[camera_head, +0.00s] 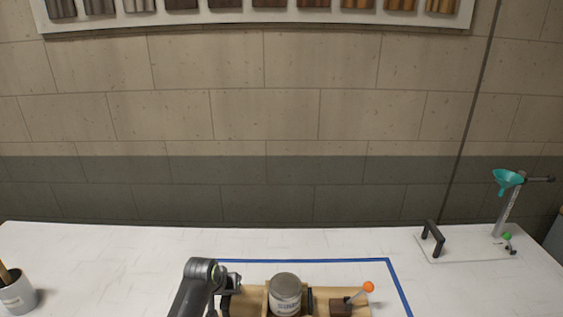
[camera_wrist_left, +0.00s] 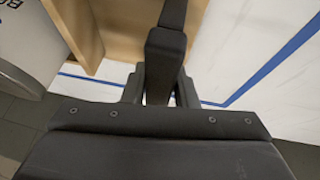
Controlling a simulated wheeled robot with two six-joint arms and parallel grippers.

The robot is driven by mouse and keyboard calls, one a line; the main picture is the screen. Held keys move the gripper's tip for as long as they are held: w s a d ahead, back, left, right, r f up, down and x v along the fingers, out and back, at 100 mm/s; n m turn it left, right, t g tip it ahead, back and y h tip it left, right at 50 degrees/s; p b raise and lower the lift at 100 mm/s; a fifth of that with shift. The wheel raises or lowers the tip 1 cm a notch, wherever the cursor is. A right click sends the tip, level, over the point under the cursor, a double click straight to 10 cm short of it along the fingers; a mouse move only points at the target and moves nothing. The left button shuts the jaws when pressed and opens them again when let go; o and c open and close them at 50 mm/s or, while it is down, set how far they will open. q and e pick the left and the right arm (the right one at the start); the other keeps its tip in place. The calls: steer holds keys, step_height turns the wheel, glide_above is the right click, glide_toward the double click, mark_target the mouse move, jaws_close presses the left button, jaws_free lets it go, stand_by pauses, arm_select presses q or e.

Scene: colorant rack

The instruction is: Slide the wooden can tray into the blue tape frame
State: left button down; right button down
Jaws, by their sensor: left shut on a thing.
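The wooden can tray (camera_head: 255,302) is at the bottom edge of the head view, its near part cut off. It carries a grey can (camera_head: 285,291) and a small dark block with an orange-tipped stick (camera_head: 368,287). The blue tape frame (camera_head: 330,261) shows its far side beyond the tray and its right side to the right of it; its near side is out of the head view. My left gripper (camera_head: 230,283) is shut at the tray's left end. The left wrist view shows the fingers (camera_wrist_left: 160,85) beside the tray's wood (camera_wrist_left: 125,25). The exact grip is partly hidden.
A white pot (camera_head: 17,294) stands at the left. A clear plate with a black handle (camera_head: 432,238) and a stand with a teal funnel (camera_head: 507,180) are at the back right. The white table is clear between the frame and its back edge.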

arm_select(q)
steer(key=shift+w+b, duration=1.1)
steer(key=shift+w, duration=0.65)
